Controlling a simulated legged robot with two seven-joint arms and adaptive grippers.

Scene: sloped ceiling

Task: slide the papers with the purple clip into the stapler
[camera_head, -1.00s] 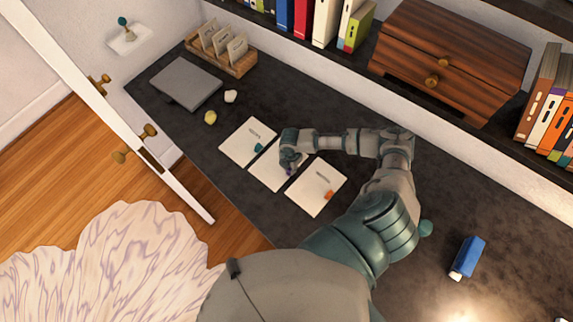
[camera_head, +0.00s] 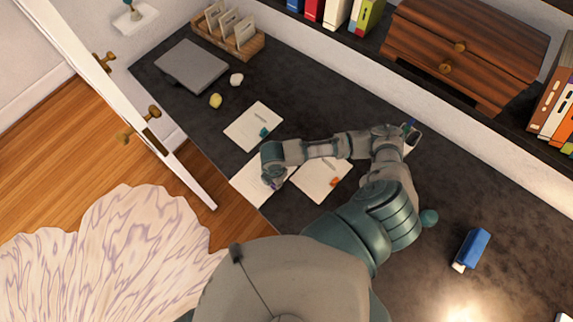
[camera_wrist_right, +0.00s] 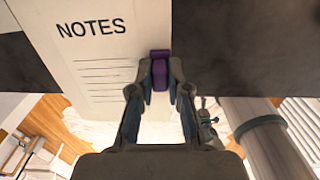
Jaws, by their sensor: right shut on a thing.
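The papers with the purple clip (camera_head: 248,182) lie at the desk's front edge, partly under my right gripper (camera_head: 273,182). In the right wrist view the sheet (camera_wrist_right: 95,65), printed "NOTES", reaches past the dark desk edge, with floor below. My right gripper (camera_wrist_right: 160,85) is shut on the purple clip (camera_wrist_right: 160,70), which shows between its fingertips. A blue block with a pale end (camera_head: 471,250) lies on the right of the desk; I cannot tell whether it is the stapler. My left gripper is out of view.
Papers with a teal clip (camera_head: 252,125) lie to the left and papers with an orange clip (camera_head: 318,182) to the right. A grey laptop-like slab (camera_head: 191,66), a card rack (camera_head: 228,32) and a wooden drawer box (camera_head: 465,45) stand farther back. The right desk area is mostly clear.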

